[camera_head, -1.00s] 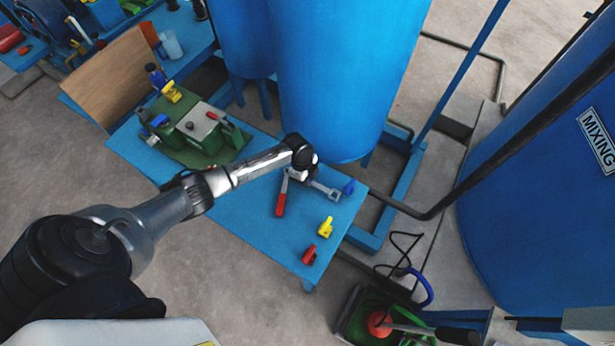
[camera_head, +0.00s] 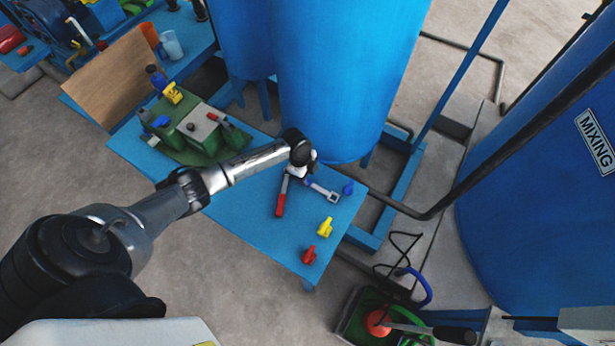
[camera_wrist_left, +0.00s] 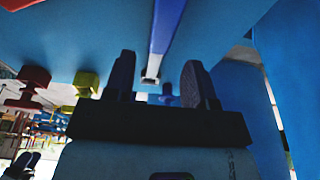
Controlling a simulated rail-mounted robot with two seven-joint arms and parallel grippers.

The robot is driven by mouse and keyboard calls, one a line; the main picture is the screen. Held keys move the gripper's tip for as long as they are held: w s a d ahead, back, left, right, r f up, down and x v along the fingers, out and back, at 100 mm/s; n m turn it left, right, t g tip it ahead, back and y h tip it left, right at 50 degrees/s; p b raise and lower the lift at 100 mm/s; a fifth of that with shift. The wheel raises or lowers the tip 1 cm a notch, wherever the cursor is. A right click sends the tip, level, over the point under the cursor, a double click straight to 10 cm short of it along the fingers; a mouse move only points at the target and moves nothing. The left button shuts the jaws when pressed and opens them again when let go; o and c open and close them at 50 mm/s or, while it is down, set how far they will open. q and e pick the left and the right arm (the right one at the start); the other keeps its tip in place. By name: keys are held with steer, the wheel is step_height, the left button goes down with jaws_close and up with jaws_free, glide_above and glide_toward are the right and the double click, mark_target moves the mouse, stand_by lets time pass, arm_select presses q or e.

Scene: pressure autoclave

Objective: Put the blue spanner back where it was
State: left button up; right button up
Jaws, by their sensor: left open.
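The blue spanner (camera_head: 320,189), with a blue handle and a grey jaw end, lies on the blue table (camera_head: 245,222). My left gripper (camera_head: 303,170) is above the table at the spanner's handle end and partly hides it. In the left wrist view the spanner (camera_wrist_left: 165,32) appears between the two dark fingers of the left gripper (camera_wrist_left: 158,78), which stand apart with clear gaps on both sides. Whether it lies at finger depth I cannot tell. My right gripper does not show.
A red-handled tool (camera_head: 281,198) lies close to the left gripper. A blue valve piece (camera_head: 347,188), a yellow one (camera_head: 325,227) and a red one (camera_head: 309,255) stand on the table. A green machine (camera_head: 205,130) stands left; a blue tank (camera_head: 335,80) rises behind.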

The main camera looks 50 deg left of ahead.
arm_select(q)
steer(key=w+p+v, duration=0.1)
steer(key=p+v, duration=0.1)
steer(key=v, duration=0.8)
steer(key=s+d+f+n+t, duration=0.15)
steer(key=s+d+n, duration=0.35)
steer(key=s+d, duration=0.95)
steer(key=s+r+n+y, duration=0.1)
steer(key=s+r+n, duration=0.2)
steer(key=s, duration=0.3)
steer(key=s+r+n+t+y, duration=0.1)
steer(key=s+r+n, duration=0.2)
steer(key=s+n, duration=0.2)
steer(key=shift+s+r, duration=0.2)
steer(key=shift+s, duration=0.55)
steer(key=shift+t, duration=0.25)
